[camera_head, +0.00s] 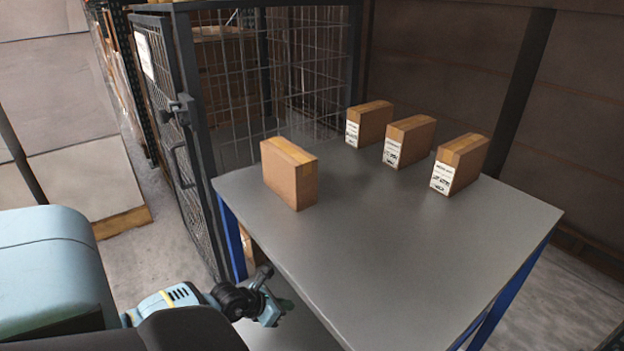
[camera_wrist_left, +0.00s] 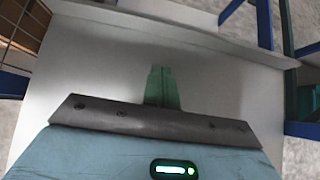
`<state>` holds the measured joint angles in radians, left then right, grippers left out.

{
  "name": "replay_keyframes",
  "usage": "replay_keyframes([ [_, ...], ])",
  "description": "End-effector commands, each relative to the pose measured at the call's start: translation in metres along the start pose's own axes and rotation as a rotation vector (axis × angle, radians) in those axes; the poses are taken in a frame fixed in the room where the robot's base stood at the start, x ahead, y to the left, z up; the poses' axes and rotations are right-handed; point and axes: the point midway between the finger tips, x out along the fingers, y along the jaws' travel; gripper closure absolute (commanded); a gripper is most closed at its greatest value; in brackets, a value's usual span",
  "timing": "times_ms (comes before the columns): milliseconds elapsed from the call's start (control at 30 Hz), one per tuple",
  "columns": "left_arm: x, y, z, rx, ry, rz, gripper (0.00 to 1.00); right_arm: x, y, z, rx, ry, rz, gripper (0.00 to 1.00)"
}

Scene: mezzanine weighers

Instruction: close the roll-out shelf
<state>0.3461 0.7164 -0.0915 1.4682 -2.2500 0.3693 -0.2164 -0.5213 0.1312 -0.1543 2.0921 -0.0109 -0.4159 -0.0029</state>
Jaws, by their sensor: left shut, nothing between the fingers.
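The roll-out shelf is a flat grey panel (camera_head: 305,328) below the worktop, sticking out past its near left edge in the head view. In the left wrist view the shelf (camera_wrist_left: 225,92) fills most of the picture, with a raised lip along its far side. My left gripper (camera_head: 277,309) is beside the worktop's edge and over the shelf. Its green fingers (camera_wrist_left: 163,82) are together and empty, pointing toward the lip; I cannot tell whether they touch the shelf. Most of the shelf is hidden under the worktop in the head view. My right gripper is not in view.
The grey worktop (camera_head: 400,250) on blue legs (camera_head: 232,240) carries several cardboard boxes, one (camera_head: 290,175) near its left edge. A wire-mesh cage (camera_head: 300,70) with a door stands behind and to the left. Bare floor (camera_head: 150,255) shows at left.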

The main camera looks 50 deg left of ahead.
Motion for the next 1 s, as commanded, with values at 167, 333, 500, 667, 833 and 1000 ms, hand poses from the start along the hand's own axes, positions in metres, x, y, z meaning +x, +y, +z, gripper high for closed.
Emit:
replay_keyframes([
  [167,0.032,0.0,-0.003,0.0,0.002,0.0,1.0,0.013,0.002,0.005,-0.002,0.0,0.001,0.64],
  [333,0.06,0.0,-0.003,-0.001,0.001,0.0,1.0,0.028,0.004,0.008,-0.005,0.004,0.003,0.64],
  [500,0.079,0.0,0.012,0.001,-0.002,0.0,1.0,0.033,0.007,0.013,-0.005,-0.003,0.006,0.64],
  [667,0.089,0.0,0.021,0.001,0.0,0.001,1.0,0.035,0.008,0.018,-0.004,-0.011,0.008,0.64],
  [833,0.093,0.0,0.026,0.001,0.001,0.0,1.0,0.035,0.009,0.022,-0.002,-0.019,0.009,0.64],
  [1000,0.093,0.0,0.027,0.001,0.001,0.0,1.0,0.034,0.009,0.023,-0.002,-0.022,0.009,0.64],
])
